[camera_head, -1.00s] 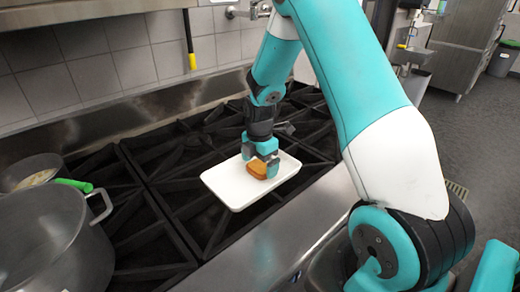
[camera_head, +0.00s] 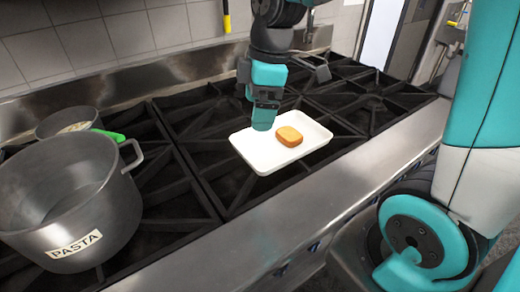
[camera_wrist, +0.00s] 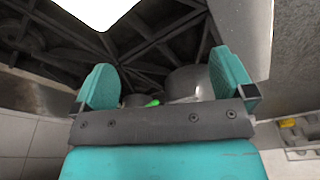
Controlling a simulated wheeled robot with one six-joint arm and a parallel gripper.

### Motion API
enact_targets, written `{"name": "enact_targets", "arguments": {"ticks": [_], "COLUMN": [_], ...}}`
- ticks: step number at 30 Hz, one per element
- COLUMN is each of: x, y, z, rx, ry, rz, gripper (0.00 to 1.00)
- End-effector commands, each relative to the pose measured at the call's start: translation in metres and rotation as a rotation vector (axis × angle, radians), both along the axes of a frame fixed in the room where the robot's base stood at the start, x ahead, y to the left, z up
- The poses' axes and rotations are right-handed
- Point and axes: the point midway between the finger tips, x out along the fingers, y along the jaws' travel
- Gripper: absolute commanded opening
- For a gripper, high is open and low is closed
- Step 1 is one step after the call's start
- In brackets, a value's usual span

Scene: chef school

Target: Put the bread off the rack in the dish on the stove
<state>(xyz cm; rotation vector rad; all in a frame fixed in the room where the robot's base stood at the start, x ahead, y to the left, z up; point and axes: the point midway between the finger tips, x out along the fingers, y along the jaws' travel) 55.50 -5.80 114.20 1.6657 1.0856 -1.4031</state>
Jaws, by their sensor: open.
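The bread (camera_head: 289,136), a small orange-brown piece, lies in the white rectangular dish (camera_head: 262,160) on the stove (camera_head: 190,135). In the head view my gripper (camera_head: 263,122) is above the dish's left back part, to the left of the bread and apart from it. In the wrist view the two teal fingers (camera_wrist: 160,88) stand wide apart with nothing between them. A white piece of the dish (camera_wrist: 97,10) shows at the top edge of the wrist view. The bread is not visible there. No rack shows in these views.
A large pot labelled PASTA (camera_head: 70,200) stands on the stove at left. A smaller pot (camera_head: 68,122) and a green handle (camera_head: 108,134) are behind it. A tiled wall (camera_head: 90,45) rises behind the stove. Burner grates to the right of the dish are clear.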

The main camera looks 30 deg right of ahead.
Motion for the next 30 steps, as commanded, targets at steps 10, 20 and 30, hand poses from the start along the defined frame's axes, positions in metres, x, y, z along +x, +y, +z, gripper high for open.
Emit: {"name": "enact_targets", "arguments": {"ticks": [10,20,30], "x": [-0.14,-0.156,-0.155], "y": [0.099,0.104,0.104], "z": [0.026,0.026,0.026], "rx": [0.197,0.213,0.214], "ry": [0.167,0.203,0.202], "rz": [-0.439,-0.503,-0.502], "gripper": [1.0,1.0,1.0]}}
